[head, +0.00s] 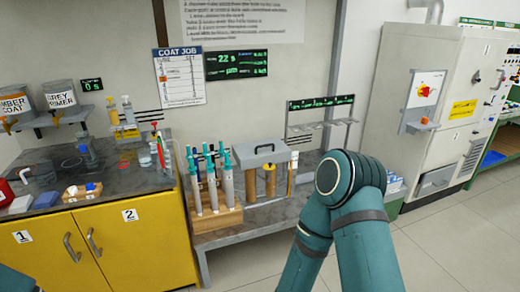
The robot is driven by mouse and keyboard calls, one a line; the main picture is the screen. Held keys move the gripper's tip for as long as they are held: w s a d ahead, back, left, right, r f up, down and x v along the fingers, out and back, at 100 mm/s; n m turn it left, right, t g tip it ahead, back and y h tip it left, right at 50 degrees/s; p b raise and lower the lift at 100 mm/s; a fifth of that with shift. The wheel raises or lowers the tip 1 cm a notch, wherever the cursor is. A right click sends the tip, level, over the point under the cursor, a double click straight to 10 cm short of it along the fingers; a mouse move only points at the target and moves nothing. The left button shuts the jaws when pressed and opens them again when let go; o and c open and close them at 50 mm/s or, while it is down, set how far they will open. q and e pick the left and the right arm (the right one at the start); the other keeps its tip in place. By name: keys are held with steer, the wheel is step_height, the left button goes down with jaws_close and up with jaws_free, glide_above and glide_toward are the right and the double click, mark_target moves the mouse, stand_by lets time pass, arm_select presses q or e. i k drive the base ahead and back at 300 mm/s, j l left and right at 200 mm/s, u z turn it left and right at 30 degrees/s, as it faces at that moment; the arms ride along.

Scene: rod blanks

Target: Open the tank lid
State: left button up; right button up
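The tank (262,190) stands on the low grey bench near the middle of the head view. Its flat grey lid (250,158) lies across the top, and the dark arched handle (264,147) stands up from it. The lid looks level and closed. Yellowish upright rods or cylinders (270,181) show below the lid. My teal right arm is bent in front of the bench's right part, to the right of the tank. Neither gripper shows. A small teal piece of mine is at the bottom left corner.
A wooden rack (217,217) of upright teal-topped tools stands directly left of the tank. A grey rack (318,126) with a green display stands behind right. A yellow cabinet (110,245) with a cluttered top is at left. A large grey machine (455,100) is at right.

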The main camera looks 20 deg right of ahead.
mark_target(256, 154)
steer(key=i+l+z, duration=0.25)
steer(key=i+l, duration=0.55)
steer(key=l, duration=0.2)
steer(key=i+l+z, duration=0.3)
steer(key=i+l, duration=0.5)
steer(key=i, duration=0.05)
